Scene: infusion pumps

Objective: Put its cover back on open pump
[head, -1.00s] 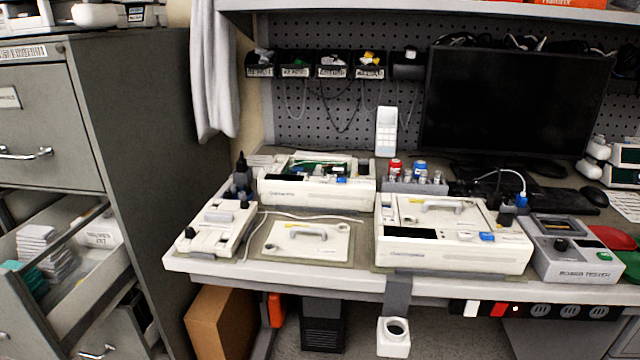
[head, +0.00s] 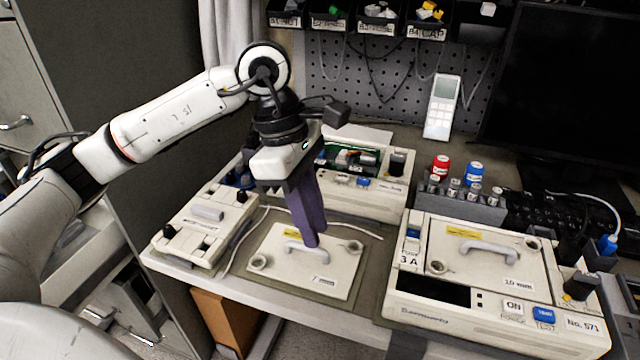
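The loose cover (head: 330,277), a cream plate with a grey handle (head: 300,250) and a knob at each side, lies flat on a mat at the front of the bench. The open pump (head: 372,200) stands behind it, with a green circuit board showing inside. My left gripper (head: 312,242) points down with its dark purple fingers at the cover's handle. The fingers overlap the handle from this side, so I cannot tell whether they are closed around it. They also hide part of the open pump. My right gripper is not in view.
A second pump (head: 445,313) with its cover on stands to the right. A smaller cream device (head: 190,238) stands left of the cover, with a cable beside it. A grey rack (head: 462,205) with red and blue bottles sits behind. The bench's front edge is close to the cover.

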